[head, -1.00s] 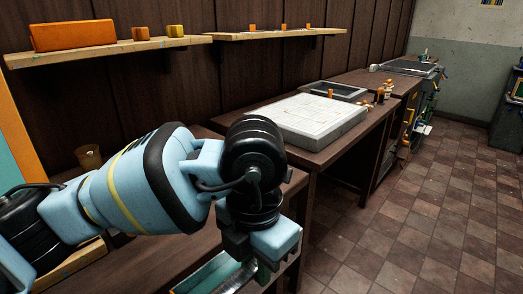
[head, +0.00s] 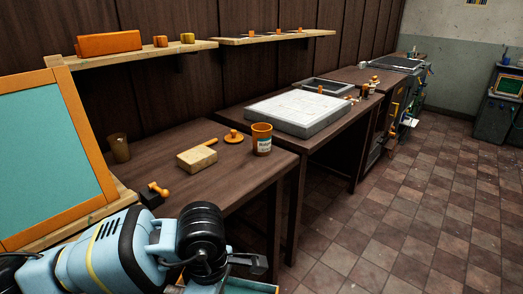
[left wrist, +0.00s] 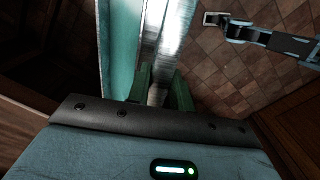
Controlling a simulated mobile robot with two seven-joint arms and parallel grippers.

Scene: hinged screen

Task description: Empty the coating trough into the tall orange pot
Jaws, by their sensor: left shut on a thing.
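The orange pot (head: 262,139) with a pale label stands upright and open at the table's right end. My left gripper (left wrist: 161,92) has green fingers, shut on a long bright metal piece, the coating trough (left wrist: 165,40). A teal strip (left wrist: 118,50) runs alongside the metal; I cannot tell whether it is the trough's wall or its contents. In the head view the gripper is mostly hidden at the bottom edge, in front of the table and well short of the pot. A dark, light-blue-edged arm, seemingly mine, shows at the wrist view's upper right; its jaw state is unclear.
On the table (head: 230,165) are a wooden block (head: 197,160), an orange knobbed lid (head: 234,137), a brown cup (head: 118,148) and a small black-and-orange tool (head: 153,195). A framed teal screen (head: 50,155) stands at left. Shelves hang above; tiled floor is clear at right.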

